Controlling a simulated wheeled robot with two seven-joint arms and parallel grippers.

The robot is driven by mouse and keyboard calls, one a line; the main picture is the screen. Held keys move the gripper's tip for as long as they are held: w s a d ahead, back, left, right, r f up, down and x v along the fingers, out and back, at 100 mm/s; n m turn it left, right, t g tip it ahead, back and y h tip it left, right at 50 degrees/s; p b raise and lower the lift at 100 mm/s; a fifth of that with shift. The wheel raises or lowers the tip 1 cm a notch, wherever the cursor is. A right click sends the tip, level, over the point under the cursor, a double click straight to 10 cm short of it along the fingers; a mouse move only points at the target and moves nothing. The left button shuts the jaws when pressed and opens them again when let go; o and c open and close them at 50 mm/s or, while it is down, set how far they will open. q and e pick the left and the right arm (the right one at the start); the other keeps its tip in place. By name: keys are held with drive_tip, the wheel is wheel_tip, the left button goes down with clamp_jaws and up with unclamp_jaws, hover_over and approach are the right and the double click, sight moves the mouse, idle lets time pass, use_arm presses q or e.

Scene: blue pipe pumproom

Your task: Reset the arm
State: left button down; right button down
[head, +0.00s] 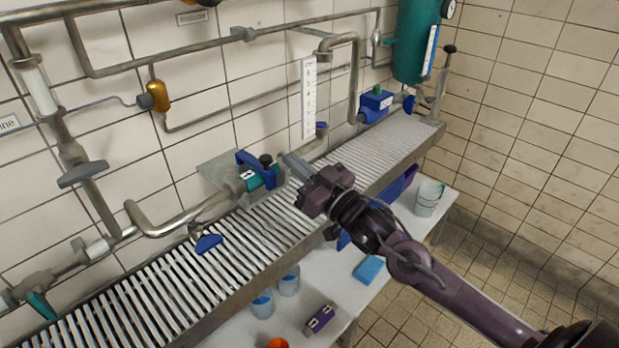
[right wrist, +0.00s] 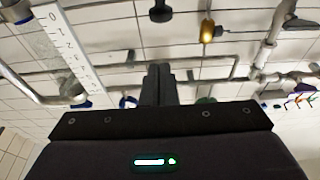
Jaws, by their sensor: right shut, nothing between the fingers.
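My right arm comes in from the lower right of the head view. My right gripper (head: 294,164) is shut and empty, its fingers pointing up and left over the slatted grating. Its fingertips are close to the right end of a teal valve body (head: 258,178) with a blue handle in the picture; I cannot tell whether they touch. In the right wrist view the closed fingers (right wrist: 158,82) stick up in the middle, with nothing between them. My left gripper is not in view.
The slatted grating (head: 262,226) runs along the tiled wall under grey pipes. A white scale (head: 309,97) and a blue pump (head: 376,104) stand beyond. A white table (head: 300,326) below holds cups, a blue sponge (head: 368,269) and a purple block (head: 320,319). Floor at right is clear.

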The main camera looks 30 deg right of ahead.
drive_tip(key=shift+v, duration=1.95)
